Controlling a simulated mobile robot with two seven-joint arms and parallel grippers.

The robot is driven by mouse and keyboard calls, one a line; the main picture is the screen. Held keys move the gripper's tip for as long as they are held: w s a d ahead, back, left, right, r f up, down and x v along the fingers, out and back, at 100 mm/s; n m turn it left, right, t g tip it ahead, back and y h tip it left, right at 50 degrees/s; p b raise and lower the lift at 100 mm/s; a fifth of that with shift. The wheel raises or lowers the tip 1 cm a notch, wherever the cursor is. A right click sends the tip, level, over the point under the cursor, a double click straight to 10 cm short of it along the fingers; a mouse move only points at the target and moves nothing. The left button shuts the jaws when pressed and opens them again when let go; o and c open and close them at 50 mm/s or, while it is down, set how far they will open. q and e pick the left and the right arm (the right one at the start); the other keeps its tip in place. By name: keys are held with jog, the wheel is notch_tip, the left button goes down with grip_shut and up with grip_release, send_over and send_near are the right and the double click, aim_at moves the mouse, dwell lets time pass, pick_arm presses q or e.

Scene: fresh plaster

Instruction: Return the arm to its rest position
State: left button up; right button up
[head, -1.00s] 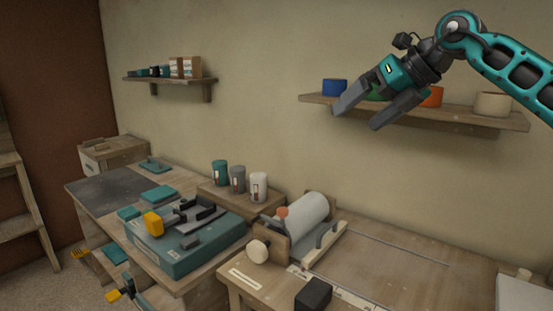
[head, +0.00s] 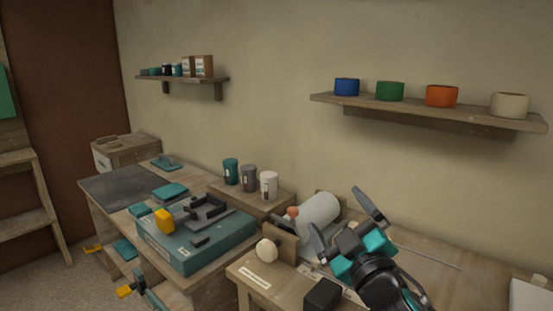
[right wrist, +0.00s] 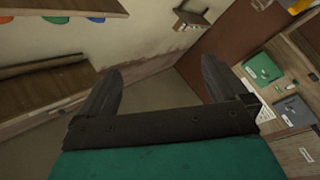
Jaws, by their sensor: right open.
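My right arm comes in from the bottom right of the head view. Its right gripper (head: 344,217) is open and empty, with its fingers spread and pointing up and away. It appears in front of the white roller (head: 318,213) on the right bench and covers part of it. In the right wrist view the same gripper (right wrist: 160,80) shows two separate dark fingers with nothing between them. My left gripper is not in view.
A wall shelf (head: 430,112) holds blue, green, orange and cream tubs. A teal case (head: 190,248) lies on the left bench, near three canisters on a raised block (head: 247,193). A dark block (head: 322,295) sits at the right bench's front. The wall between the shelves is clear.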

jog(key=s+d+f+m+g+h, duration=0.35)
jog(key=s+f, duration=0.25)
jog(key=f, duration=0.3)
jog(key=s+d+f+m+g+h, duration=0.2)
jog(key=s+d+f+m+g, duration=0.25)
jog(key=s+f, duration=0.35)
jog(key=s+d+f+m+g, duration=0.1)
jog(key=s+f+g, duration=0.3)
jog(key=s, duration=0.4)
jog(key=s+d+f+g, duration=0.1)
jog(key=s+f+g, duration=0.3)
jog(key=s, duration=0.5)
jog(key=w+a+f+t+y, duration=0.2)
jog(key=w+a+f+t, duration=0.1)
jog(key=w+f+t, duration=0.4)
notch_tip(320, 180, down, 2)
jog(key=shift+w+a+f+y, duration=0.1)
jog(key=shift+w+a+y, duration=0.1)
jog(key=shift+w+y, duration=0.3)
